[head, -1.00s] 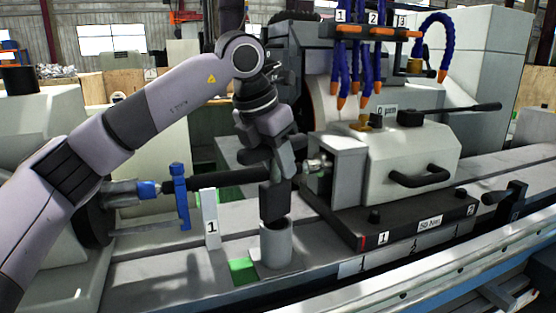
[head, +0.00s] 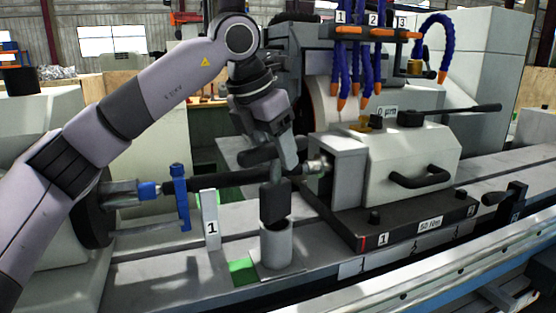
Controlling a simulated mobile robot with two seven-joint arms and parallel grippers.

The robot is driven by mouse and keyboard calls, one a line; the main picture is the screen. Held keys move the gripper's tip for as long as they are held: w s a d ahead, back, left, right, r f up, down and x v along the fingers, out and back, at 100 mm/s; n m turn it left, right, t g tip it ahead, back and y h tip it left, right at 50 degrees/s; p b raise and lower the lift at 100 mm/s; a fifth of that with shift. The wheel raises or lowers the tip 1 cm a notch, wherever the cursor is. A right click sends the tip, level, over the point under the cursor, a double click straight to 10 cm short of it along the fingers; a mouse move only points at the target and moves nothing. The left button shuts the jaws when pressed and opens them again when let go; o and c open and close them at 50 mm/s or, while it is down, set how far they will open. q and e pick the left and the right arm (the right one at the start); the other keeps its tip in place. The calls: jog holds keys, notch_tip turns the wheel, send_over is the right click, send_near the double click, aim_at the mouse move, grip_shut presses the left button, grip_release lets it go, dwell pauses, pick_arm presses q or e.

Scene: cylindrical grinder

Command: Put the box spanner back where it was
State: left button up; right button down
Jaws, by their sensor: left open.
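The box spanner appears to be the dark block-shaped piece (head: 275,202) standing upright at the mouth of a grey cylindrical holder (head: 276,246). Its lower end is hidden inside the holder. My left gripper (head: 273,160) is open just above the dark piece, with its fingers spread and tilted. A thin grey part rises from the dark piece towards the fingers; I cannot tell whether they touch it. My right gripper is out of view.
A white plate labelled 1 (head: 210,219) and a blue clamp (head: 181,197) stand left of the holder. A green patch (head: 241,271) lies beside its base. The grinder's light housing (head: 405,165) and hoses (head: 366,62) are close on the right.

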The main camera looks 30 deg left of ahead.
pick_arm(q)
jog(key=v, duration=0.9)
jog(key=shift+s+r, duration=0.1)
jog(key=shift+r, duration=0.1)
